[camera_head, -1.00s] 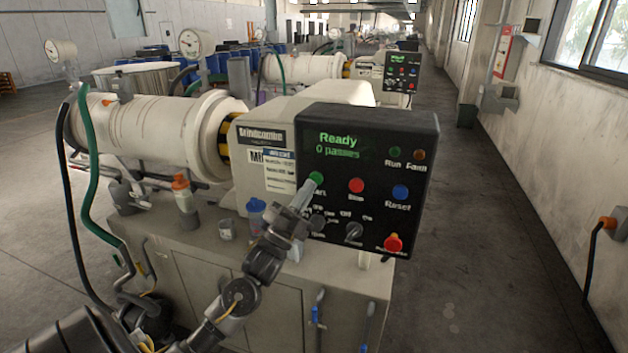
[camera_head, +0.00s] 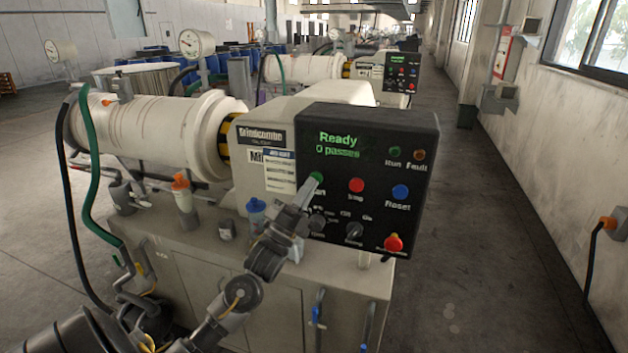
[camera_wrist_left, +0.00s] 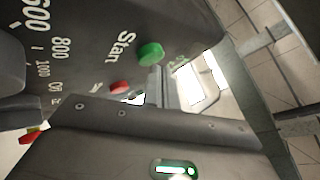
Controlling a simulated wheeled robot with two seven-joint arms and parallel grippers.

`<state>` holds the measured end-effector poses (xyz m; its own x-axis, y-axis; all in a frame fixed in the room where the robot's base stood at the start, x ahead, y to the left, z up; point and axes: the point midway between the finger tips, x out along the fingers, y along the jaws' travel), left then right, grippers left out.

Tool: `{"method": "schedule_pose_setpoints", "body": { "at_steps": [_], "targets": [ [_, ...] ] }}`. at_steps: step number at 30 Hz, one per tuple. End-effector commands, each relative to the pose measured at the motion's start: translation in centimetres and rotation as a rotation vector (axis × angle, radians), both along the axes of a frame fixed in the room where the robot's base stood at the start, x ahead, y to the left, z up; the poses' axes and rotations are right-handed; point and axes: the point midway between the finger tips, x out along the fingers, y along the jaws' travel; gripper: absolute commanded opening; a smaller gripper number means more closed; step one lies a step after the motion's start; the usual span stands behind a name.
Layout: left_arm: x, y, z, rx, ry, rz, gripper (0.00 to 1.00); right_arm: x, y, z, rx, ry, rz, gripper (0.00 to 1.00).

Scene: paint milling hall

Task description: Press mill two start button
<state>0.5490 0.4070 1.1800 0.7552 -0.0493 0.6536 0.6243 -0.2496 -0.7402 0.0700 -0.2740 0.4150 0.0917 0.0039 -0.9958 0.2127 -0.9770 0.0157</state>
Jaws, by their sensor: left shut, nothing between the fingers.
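The near mill's black control panel (camera_head: 420,232) faces me, its screen reading "Ready" and "0 passes". The green start button (camera_head: 316,178) is at the panel's left; it also shows beside the word "Start" in the left wrist view (camera_wrist_left: 151,53). My left gripper (camera_head: 308,188) is shut and empty, its tip right at the lower edge of this button. I cannot tell whether they touch. The button's lower part is partly hidden. The mill's number on the label is covered by a notice. My right gripper is not in view.
A red stop button (camera_head: 356,186), a blue reset button (camera_head: 400,192) and a red emergency knob (camera_head: 393,242) share the panel, with dark dials below. Bottles (camera_head: 256,214) stand on the bench to the left. A second mill panel (camera_head: 402,75) stands behind. The aisle at right is clear.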

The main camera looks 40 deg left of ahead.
Motion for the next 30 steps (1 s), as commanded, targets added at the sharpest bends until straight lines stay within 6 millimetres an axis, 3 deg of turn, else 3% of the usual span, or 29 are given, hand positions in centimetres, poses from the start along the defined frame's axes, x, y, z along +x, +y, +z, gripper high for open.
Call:
{"method": "schedule_pose_setpoints", "body": {
  "at_steps": [30],
  "targets": [
    [0.93,0.33,-0.01,0.000,0.000,0.000,0.00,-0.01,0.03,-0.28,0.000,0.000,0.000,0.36]
  ]
}}
